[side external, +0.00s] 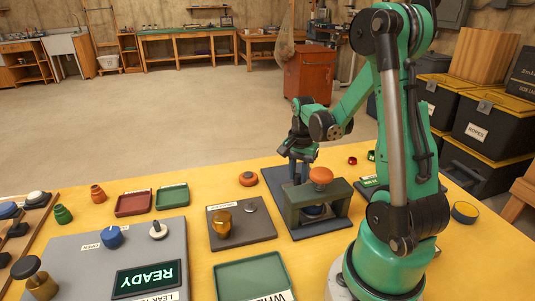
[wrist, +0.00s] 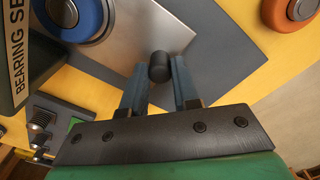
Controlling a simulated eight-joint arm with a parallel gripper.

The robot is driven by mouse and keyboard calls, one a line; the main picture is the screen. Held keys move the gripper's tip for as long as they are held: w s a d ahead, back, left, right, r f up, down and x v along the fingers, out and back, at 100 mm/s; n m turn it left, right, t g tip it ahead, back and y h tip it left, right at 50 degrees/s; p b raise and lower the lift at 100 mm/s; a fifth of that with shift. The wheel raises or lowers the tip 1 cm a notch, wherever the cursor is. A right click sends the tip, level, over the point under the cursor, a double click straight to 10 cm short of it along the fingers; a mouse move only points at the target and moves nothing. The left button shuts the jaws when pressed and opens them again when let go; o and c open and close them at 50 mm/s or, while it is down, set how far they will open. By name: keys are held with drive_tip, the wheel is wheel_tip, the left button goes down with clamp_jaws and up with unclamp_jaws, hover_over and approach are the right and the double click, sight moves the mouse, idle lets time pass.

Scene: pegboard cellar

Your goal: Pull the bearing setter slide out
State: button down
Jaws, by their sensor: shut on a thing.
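The bearing setter (side external: 318,205) is a dark green bridge-shaped frame with an orange knob on top, on a grey base plate. In the wrist view its lettered side (wrist: 20,50) shows at the left edge. Its slide (wrist: 135,45) is a flat silver plate with a blue round part (wrist: 75,15) on it, and a black knob (wrist: 159,66) at its near end. My gripper (wrist: 160,80) is shut on this knob, one blue-grey finger on each side. In the side view my gripper (side external: 299,170) points down behind the frame; the knob is hidden there.
An orange round part (side external: 248,179) lies left of the base plate. A board with a brass knob (side external: 222,222), a READY panel (side external: 148,279), and red (side external: 134,203) and green (side external: 172,197) trays stand further left. Black crates (side external: 490,125) stand at the right.

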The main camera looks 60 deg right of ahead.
drive_tip(key=w+d, duration=0.6)
drive_tip(key=shift+w+d, duration=0.15)
drive_tip(key=c, duration=0.7)
unclamp_jaws()
drive_tip(key=shift+o, duration=0.2)
wheel_tip(320, 180, up, 6)
drive_tip(key=shift+f, duration=0.2)
